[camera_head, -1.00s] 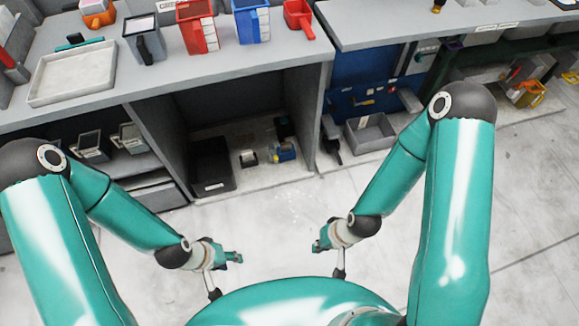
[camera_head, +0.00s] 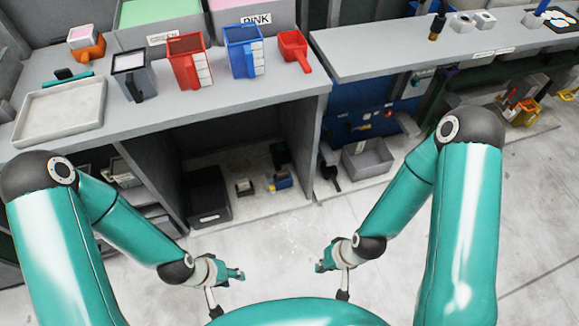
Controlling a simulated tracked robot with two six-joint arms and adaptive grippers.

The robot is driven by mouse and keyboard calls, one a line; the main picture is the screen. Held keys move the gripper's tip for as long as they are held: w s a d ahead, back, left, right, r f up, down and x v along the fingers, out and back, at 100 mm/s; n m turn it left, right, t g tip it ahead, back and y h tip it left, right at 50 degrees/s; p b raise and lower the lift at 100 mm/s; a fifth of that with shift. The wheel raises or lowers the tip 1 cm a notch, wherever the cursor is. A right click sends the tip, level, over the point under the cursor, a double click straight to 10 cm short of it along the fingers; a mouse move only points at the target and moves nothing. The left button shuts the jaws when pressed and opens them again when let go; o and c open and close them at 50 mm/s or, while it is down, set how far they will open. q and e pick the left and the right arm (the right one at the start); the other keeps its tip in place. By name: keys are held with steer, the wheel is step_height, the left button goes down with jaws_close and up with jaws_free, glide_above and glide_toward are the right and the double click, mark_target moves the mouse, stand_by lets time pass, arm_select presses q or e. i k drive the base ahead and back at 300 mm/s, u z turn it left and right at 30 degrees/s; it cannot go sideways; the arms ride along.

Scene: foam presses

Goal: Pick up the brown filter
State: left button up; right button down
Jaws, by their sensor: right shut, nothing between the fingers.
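I cannot make out a thing that is clearly the brown filter. A small dark object with a brownish base (camera_head: 437,27) stands on the right counter, too small to identify. My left gripper (camera_head: 238,274) hangs low over the floor in front of the counter, away from any object. Its fingers are too small to tell open from shut. My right gripper (camera_head: 321,267) is shut and empty, also low over the floor and facing the left one.
The left counter (camera_head: 150,108) holds a grey tray (camera_head: 60,112), a grey jug (camera_head: 132,76), a red jug (camera_head: 188,62), a blue jug (camera_head: 243,52) and a red scoop (camera_head: 294,48). The right counter (camera_head: 390,52) has small items at its back. Below are shelves, a black bin (camera_head: 207,197) and open floor.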

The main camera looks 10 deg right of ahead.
mark_target(283, 174)
steer(key=u, duration=0.05)
steer(key=i, duration=0.8)
steer(key=u, duration=0.75)
